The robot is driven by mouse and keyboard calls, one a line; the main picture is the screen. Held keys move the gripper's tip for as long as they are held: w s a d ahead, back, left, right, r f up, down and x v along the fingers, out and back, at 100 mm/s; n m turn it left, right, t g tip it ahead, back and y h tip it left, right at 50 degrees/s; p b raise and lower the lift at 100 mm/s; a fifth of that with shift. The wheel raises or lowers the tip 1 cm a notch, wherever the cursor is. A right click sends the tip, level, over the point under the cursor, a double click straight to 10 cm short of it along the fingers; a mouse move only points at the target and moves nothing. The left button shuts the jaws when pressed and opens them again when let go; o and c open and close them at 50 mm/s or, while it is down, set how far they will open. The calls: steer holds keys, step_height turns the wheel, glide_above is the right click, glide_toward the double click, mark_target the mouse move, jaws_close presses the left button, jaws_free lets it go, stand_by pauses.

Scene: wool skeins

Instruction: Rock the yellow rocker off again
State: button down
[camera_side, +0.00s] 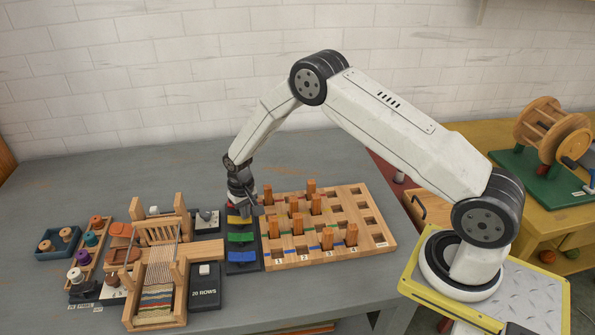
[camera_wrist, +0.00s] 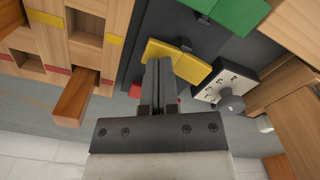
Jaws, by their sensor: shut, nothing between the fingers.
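The yellow rocker (camera_side: 239,220) sits on a dark switch panel (camera_side: 244,267), with my gripper (camera_side: 246,212) right over it. In the wrist view the yellow rocker (camera_wrist: 192,68) shows behind the fingertips. My gripper (camera_wrist: 159,64) is shut and empty, with its tips at or just above the rocker's left part. I cannot tell whether they touch, nor which side of the rocker is pressed down. The fingers hide part of the rocker.
Green (camera_side: 241,238) and blue (camera_side: 242,256) rockers share the panel; a red one (camera_wrist: 134,91) is partly hidden by my gripper. A wooden peg board (camera_side: 375,225) with upright pegs stands right. A small loom (camera_side: 157,290) stands left. A dial box (camera_wrist: 225,90) is close by.

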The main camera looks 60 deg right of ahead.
steer(key=shift+r, duration=3.4)
steer(key=s+a+r+n+t, duration=0.1)
steer(key=s+r, duration=0.5)
steer(key=s, duration=0.6)
steer(key=s+a+r+n+t, duration=0.1)
steer(key=s+r, duration=0.5)
steer(key=s, duration=0.6)
steer(key=shift+s+a+r+n+t, duration=0.2)
steer(key=shift+n+t, duration=0.1)
steer(key=shift+n, duration=0.2)
